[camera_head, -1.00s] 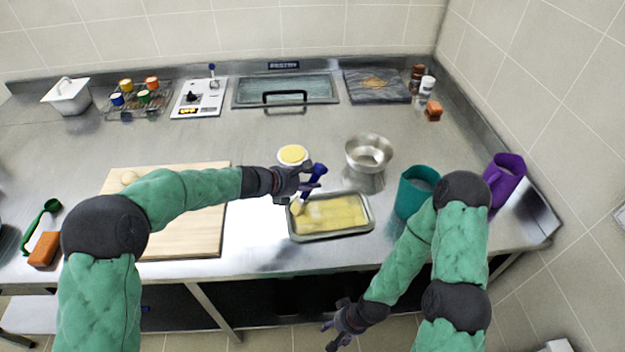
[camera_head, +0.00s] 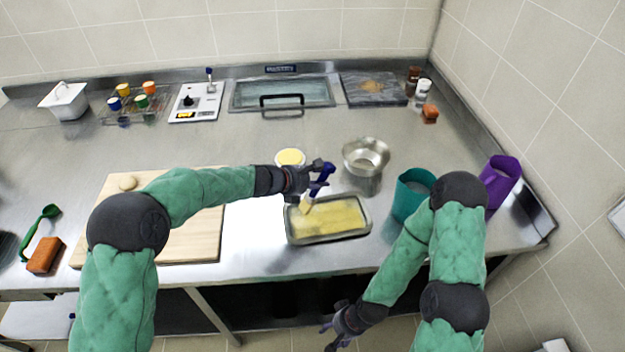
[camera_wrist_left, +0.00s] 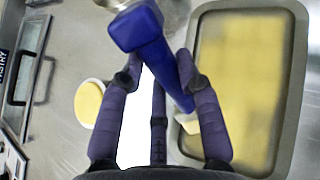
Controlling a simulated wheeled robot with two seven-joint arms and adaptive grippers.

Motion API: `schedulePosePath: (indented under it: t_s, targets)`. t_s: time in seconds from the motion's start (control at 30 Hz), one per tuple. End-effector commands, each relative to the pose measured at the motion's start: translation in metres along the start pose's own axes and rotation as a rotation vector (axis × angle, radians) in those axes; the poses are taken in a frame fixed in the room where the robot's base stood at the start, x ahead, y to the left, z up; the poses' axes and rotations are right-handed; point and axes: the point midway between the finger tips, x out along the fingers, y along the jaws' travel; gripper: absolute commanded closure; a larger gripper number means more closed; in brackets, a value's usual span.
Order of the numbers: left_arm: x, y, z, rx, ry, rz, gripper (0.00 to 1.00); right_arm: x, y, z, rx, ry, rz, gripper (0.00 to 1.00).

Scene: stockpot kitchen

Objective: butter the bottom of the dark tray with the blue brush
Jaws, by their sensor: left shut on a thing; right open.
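The tray (camera_head: 293,239) stands on the counter in front of me, its rim grey and its bottom largely covered in yellow butter. It also shows at the right of the left wrist view (camera_wrist_left: 297,60). My left gripper (camera_head: 318,180) is shut on the blue brush (camera_head: 325,172) and holds it tilted above the tray's left part. In the left wrist view the brush handle (camera_wrist_left: 150,40) lies between the fingers, and its pale bristles (camera_wrist_left: 188,122) are at the tray's edge; contact is hard to tell. My right gripper (camera_head: 336,335) is open and empty, low in front of the counter.
A small bowl of yellow butter (camera_head: 290,157) and a steel bowl (camera_head: 366,154) stand behind the tray. A teal jug (camera_head: 410,195) and a purple jug (camera_head: 501,180) stand to the right. A wooden board (camera_head: 200,240) lies left, partly under my left arm.

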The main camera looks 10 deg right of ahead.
Motion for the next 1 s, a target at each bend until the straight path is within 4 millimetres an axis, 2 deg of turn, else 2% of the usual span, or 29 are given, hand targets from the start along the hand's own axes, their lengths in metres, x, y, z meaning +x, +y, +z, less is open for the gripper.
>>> schedulePosePath:
  t_s: [1.0]
  targets:
    - [0.043,-0.029,0.028,0.001,-0.001,-0.001,0.99,0.001,0.0,0.0,0.0,0.0,0.0,0.42]
